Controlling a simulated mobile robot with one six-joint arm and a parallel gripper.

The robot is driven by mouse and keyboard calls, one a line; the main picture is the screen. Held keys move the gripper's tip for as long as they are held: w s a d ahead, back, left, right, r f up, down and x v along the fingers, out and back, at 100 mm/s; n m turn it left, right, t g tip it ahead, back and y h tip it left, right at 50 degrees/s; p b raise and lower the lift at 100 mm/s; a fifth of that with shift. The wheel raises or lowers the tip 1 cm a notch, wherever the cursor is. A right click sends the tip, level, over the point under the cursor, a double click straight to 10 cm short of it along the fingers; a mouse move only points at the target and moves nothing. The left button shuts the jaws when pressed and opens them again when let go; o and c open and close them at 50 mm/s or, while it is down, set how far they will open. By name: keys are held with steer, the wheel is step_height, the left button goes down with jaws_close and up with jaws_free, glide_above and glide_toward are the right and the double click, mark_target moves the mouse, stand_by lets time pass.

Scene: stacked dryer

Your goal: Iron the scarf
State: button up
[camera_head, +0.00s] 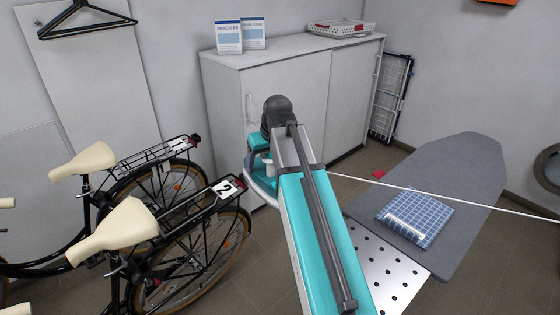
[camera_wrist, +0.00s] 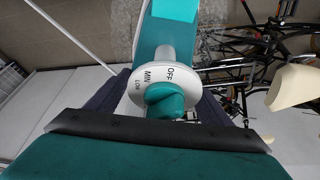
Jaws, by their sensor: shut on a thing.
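The ironing board (camera_head: 462,180) stands at the right in the head view. A folded blue-and-white checked cloth, seemingly the scarf (camera_head: 415,217), lies flat on it. My gripper (camera_head: 268,160) is at the end of my teal arm, left of the board and well apart from the cloth. It is shut on a teal and white iron (camera_head: 260,183), held in the air in front of the cabinet. In the wrist view, the iron's dial (camera_wrist: 165,98) shows the words OFF, MIN and LOW. My arm hides part of the iron, and its soleplate is not clearly seen.
A perforated metal plate (camera_head: 390,272) adjoins the board's near end. A thin white line (camera_head: 450,196) crosses above the board. Bicycles (camera_head: 170,225) stand at the left. A grey cabinet (camera_head: 285,95) stands behind, with a drying rack (camera_head: 390,100) beside it.

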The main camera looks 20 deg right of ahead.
steer(key=s+a+r, duration=0.1)
steer(key=s+a, duration=0.1)
steer(key=a, duration=0.9)
steer(key=shift+a+m+b, duration=0.3)
steer(key=shift+b, duration=0.1)
steer(key=shift+s+r, duration=0.1)
steer(key=shift+s, duration=0.15)
